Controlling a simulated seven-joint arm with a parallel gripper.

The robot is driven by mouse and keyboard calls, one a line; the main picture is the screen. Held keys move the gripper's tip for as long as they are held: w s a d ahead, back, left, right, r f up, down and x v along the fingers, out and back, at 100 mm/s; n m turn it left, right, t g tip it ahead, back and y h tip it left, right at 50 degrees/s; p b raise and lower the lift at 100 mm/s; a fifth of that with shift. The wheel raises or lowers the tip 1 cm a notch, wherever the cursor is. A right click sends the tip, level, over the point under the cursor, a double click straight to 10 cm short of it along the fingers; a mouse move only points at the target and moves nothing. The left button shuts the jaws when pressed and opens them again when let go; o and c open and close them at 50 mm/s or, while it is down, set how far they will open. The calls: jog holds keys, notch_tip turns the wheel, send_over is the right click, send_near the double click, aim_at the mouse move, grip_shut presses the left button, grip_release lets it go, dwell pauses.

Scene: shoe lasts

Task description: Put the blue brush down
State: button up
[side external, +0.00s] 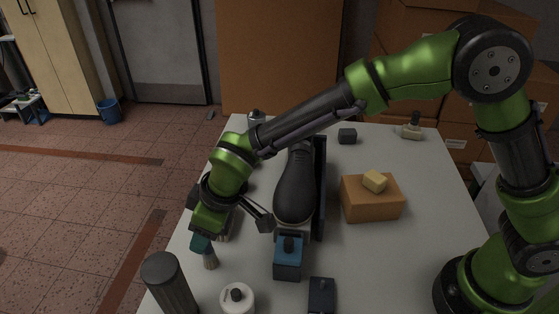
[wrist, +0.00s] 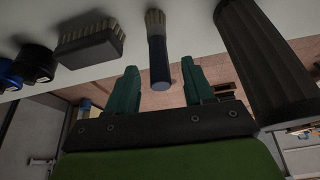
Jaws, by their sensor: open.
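The blue brush (side external: 210,259) stands near the left edge of the table, bristle end down and handle up. In the wrist view its dark blue handle (wrist: 159,62) points towards the camera, with the pale bristles at the table. My gripper (side external: 201,244) is low over the brush, at the top of its handle. In the wrist view the two teal fingers of my gripper (wrist: 160,66) are apart, one on each side of the handle, with gaps visible. The side view partly hides the handle behind the fingers.
A dark ribbed cylinder (side external: 168,284) stands close by, also large in the wrist view (wrist: 262,62). A block brush (wrist: 90,43) lies on the other side. A white jar (side external: 237,299), blue box (side external: 288,262) and black shoe (side external: 295,188) are nearby. The table's right half has free room.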

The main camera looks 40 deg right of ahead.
jog(key=s+d+r+m, duration=0.2)
jog(key=s+d+r, duration=0.1)
jog(key=d+r, duration=0.95)
jog(key=s+d+r+m+t, duration=0.1)
jog(key=s+d+m+t, duration=0.1)
jog(key=s+d+m, duration=0.3)
jog(key=s+d+r+m+t+h, duration=0.1)
jog(key=s+d+m, duration=0.4)
jog(key=d, duration=0.9)
jog(key=s+r, duration=0.1)
jog(key=s, duration=0.2)
jog(key=shift+s+t, duration=0.15)
jog(key=shift+t, duration=0.25)
